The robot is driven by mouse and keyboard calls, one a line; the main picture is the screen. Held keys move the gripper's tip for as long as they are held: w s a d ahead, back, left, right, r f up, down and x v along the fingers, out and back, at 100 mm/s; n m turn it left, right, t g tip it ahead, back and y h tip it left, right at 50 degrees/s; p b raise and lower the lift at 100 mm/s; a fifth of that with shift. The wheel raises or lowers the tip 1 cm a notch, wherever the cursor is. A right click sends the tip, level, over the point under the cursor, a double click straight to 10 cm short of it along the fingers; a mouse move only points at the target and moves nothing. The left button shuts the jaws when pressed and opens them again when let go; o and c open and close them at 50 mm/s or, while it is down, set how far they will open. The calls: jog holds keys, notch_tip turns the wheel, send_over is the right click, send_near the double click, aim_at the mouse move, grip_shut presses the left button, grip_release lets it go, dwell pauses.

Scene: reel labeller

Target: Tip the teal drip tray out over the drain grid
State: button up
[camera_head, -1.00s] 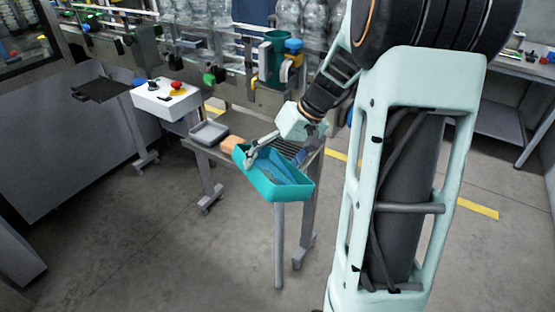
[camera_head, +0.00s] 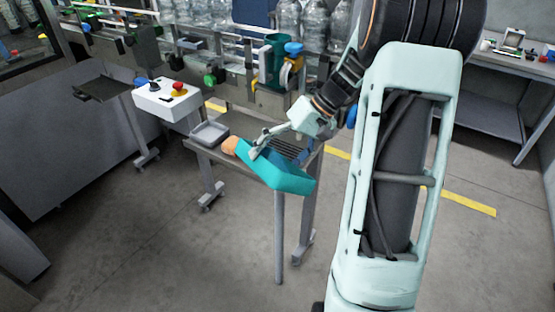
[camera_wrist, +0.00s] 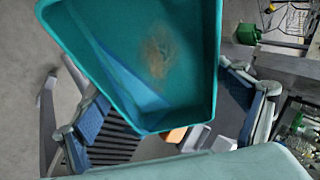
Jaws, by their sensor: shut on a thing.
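My gripper (camera_head: 257,149) is shut on the teal drip tray (camera_head: 285,174), near its left end in the head view. The tray is tilted, with its opening turned away from the head camera, so mostly its outer side shows. The wrist view shows the inside of the tray (camera_wrist: 185,75), with a brown stain and a bluish patch along one side. The dark slatted drain grid (camera_head: 286,149) is in the bench behind the tray and partly hidden by it. Its slats also show below the tray in the wrist view (camera_wrist: 112,148).
A shallow grey tray (camera_head: 209,134) and an orange-tan block (camera_head: 229,145) are on the bench left of the teal tray. A white control box (camera_head: 166,98) with a red button stands further left. Bottles and machine parts line the back.

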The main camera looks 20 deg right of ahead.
jog(key=shift+w+d+r+y+p, duration=0.1)
jog(key=shift+d+r+y+p, duration=0.25)
jog(key=shift+p, duration=0.25)
jog(key=shift+g+y, duration=0.3)
jog(key=shift+y, duration=0.05)
jog(key=shift+w, duration=0.1)
jog(key=shift+w+d+r+m+y+p, duration=0.2)
jog(key=shift+d+m+y+p, duration=0.15)
jog(key=shift+y+p, duration=0.3)
jog(key=shift+d, duration=0.1)
jog(key=shift+d+r+g+y+p, duration=0.1)
jog(key=shift+r+g+y+p, duration=0.05)
jog(key=shift+g+y+p, duration=0.15)
jog(key=shift+w+d+y, duration=0.1)
jog(key=shift+d+y, duration=0.1)
jog(key=shift+y, duration=0.05)
jog(key=shift+d, duration=0.1)
